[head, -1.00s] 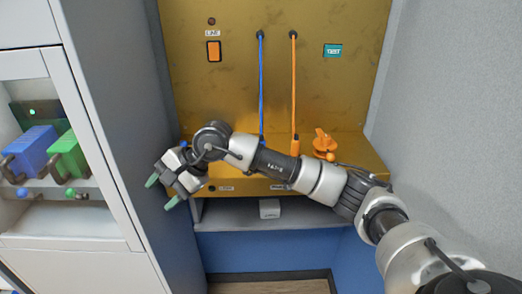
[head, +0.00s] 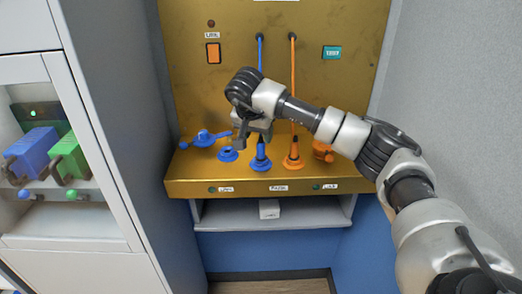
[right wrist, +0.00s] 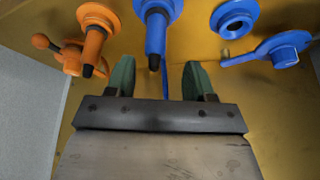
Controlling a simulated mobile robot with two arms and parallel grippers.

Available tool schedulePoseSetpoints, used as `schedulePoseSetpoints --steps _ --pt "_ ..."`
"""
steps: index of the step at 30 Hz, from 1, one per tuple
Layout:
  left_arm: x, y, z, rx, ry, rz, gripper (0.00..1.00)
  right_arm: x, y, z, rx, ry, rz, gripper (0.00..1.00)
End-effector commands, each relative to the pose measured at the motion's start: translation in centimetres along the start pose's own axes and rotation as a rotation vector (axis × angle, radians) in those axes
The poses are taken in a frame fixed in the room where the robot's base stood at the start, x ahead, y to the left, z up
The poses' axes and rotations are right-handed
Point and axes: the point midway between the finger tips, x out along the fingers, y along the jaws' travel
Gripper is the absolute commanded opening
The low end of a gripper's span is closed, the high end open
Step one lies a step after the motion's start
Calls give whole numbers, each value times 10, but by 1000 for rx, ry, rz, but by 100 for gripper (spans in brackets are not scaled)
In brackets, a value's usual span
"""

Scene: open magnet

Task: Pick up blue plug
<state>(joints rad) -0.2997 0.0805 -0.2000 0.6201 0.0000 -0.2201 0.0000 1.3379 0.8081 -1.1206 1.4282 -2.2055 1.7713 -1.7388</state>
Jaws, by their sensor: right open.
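The blue plug (head: 260,157) stands upright on the gold panel's ledge, with a blue cable (head: 260,50) hanging behind it. In the right wrist view the blue plug (right wrist: 156,32) lies just beyond the fingertips, in line with the gap between them. My right gripper (right wrist: 159,78) is open and empty, its green fingers apart. In the head view my right gripper (head: 246,132) is above and slightly left of the plug, its fingers largely hidden. My left gripper is out of view.
An orange plug (head: 293,158) stands close right of the blue one. A blue ring socket (head: 228,154) and blue lever (head: 203,138) are to the left. An orange lever (head: 324,151) is partly behind my arm. A grey cabinet wall (head: 120,110) bounds the left.

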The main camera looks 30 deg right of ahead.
Motion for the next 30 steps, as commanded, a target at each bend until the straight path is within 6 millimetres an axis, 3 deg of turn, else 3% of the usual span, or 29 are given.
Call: schedulePoseSetpoints --steps 9,18,28,30 --pt "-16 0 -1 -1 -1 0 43 42 7 2 1 -2 0 53" --pt "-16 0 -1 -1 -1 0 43 48 7 2 0 0 -1 53" --pt "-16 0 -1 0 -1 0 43 48 7 2 0 -1 -1 3" --pt "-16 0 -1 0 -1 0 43 48 7 2 0 -1 -2 0"
